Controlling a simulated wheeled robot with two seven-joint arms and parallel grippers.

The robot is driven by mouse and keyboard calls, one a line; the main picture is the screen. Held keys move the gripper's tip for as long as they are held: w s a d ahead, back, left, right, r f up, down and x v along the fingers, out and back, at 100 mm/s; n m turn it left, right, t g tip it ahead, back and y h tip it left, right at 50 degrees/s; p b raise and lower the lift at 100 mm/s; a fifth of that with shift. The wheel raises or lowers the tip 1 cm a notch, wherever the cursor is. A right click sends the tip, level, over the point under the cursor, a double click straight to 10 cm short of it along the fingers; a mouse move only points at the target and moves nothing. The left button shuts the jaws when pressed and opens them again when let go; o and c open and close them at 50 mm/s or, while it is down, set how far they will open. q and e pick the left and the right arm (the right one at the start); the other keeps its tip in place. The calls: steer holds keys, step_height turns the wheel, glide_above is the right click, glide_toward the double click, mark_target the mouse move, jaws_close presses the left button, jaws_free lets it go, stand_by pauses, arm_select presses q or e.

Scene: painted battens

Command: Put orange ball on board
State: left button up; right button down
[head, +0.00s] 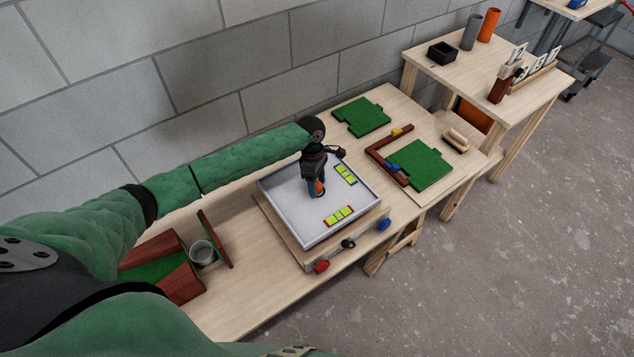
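A pale grey, shallow tray-like board (285,197) with a raised rim lies on a wooden base in the middle of the head view. My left arm reaches in from the left, and my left gripper (318,188) points down over the board's middle. An orange ball (320,186) shows between its fingers, partly hidden by them. The fingers look closed on the ball. I cannot tell whether the ball touches the board's surface. My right gripper is not in view.
Yellow-green blocks (339,216) lie on the board. The base has a red knob (322,267) and a blue knob (384,224) in front. Green plates (425,166) and dark red battens lie to the right. A grey cup (203,253) stands left. A block wall runs behind.

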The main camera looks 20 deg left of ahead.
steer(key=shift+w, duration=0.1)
arm_select(q)
steer(key=shift+w+r+b, duration=0.1)
steer(key=shift+r+b, duration=0.2)
steer(key=shift+r, duration=0.1)
steer(key=b+v, duration=0.3)
steer(key=v, duration=0.8)
steer(key=shift+r, duration=0.2)
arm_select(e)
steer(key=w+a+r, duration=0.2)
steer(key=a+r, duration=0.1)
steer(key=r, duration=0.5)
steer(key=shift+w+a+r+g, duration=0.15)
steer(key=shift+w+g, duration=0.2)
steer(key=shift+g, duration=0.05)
